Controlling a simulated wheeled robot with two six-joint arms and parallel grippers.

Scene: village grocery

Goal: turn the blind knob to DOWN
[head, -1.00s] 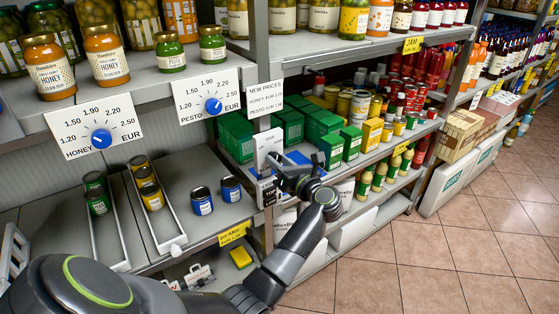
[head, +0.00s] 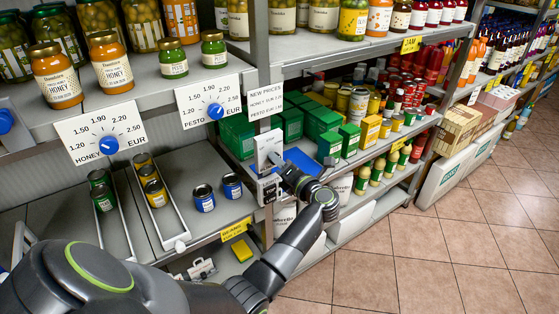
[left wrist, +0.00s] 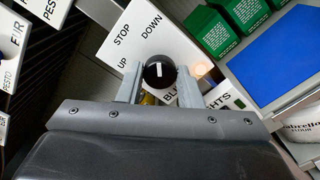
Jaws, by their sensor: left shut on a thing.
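The blind knob (left wrist: 159,75) is round and black with a white pointer mark. It sits on a white panel (left wrist: 137,48) lettered STOP, DOWN and UP. The mark points up the left wrist picture, roughly toward DOWN. My left gripper (left wrist: 158,78) has one finger on each side of the knob and is shut on it. In the head view the panel (head: 266,148) stands at the shelf post, and my left gripper (head: 281,170) reaches it from the lower right. The gripper hides the knob there. My right gripper is not in view.
Green boxes (head: 292,122) and a blue surface (head: 303,160) lie close to the panel. Price dials with blue knobs (head: 109,145) are on the shelf to the left. The tiled floor (head: 400,245) at right is clear.

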